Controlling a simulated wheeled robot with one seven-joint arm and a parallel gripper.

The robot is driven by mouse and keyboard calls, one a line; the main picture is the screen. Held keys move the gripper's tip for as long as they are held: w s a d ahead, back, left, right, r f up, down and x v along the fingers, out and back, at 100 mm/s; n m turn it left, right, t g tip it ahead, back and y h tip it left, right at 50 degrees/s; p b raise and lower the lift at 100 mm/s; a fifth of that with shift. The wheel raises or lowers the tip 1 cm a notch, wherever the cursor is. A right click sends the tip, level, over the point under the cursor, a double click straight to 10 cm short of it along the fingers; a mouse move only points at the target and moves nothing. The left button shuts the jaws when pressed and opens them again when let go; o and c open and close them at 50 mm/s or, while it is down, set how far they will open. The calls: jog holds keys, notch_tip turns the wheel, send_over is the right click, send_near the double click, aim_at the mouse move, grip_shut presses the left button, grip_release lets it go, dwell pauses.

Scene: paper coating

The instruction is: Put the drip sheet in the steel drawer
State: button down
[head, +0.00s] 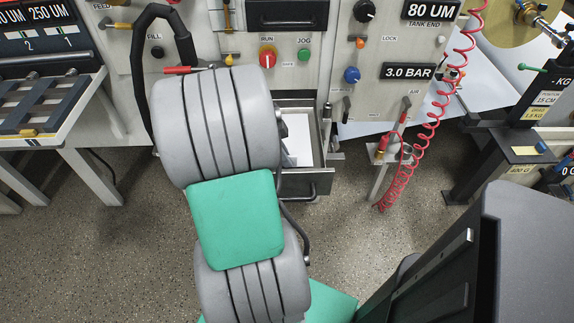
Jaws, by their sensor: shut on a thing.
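The steel drawer (322,172) stands open below the machine's control panel, just right of my arm. A white sheet-like surface (298,143) shows inside it. I cannot tell whether this is the drip sheet or the drawer's lining. My grey and green arm reaches up the middle of the view and covers the drawer's left part. My gripper is hidden behind the arm, so its fingers and anything in them do not show.
The control panel (290,70) has a red RUN knob (267,57) and a green JOG button (304,54). A red coiled hose (437,105) hangs right of the drawer. A slotted rack (40,100) stands left, and a black stand (505,155) right. Speckled floor (110,240) is clear at lower left.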

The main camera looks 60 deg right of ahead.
jog(key=shift+s+d+f, duration=0.1)
jog(key=shift+d+f, duration=0.1)
jog(key=shift+f, duration=0.8)
jog(key=shift+s+d+f, duration=0.1)
jog(key=shift+d+f, duration=0.05)
jog(key=shift+f, duration=0.8)
jog(key=shift+f+b, duration=0.2)
jog(key=shift+b, duration=0.2)
jog(key=c, duration=1.8)
grip_release()
jog(key=shift+c, duration=0.2)
jog(key=shift+r, duration=0.1)
